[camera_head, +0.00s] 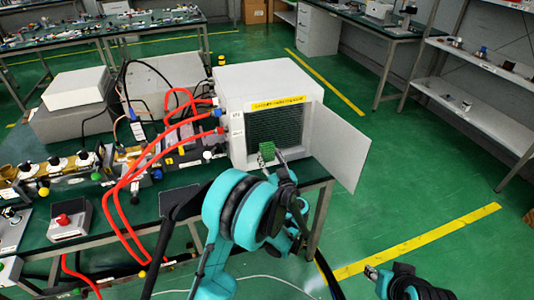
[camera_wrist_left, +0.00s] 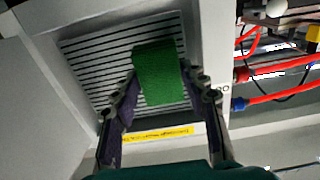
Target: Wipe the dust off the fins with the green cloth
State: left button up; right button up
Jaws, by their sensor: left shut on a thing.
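The green cloth (camera_head: 267,149) is a small folded pad in front of the finned opening of a white box. It also shows in the left wrist view (camera_wrist_left: 160,75). My left gripper (camera_wrist_left: 162,82) is shut on the cloth, with a finger at each side of it. The fins (camera_head: 272,124) are dark horizontal slats behind the cloth; in the left wrist view they are grey strips (camera_wrist_left: 90,60). The cloth covers part of them; whether it touches them I cannot tell. Dust cannot be made out. My right gripper (camera_head: 372,272) is low at the right, away from the box.
The box's white door (camera_head: 342,147) stands open at the right of the fins. A yellow label (camera_head: 278,103) is above the fins. Red hoses (camera_head: 150,158) run from the box's left side across the crowded green bench. The floor (camera_head: 420,190) at the right is clear.

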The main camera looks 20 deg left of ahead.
pick_arm(q)
jog(key=shift+s+d, duration=0.1)
jog(key=shift+v, duration=1.4)
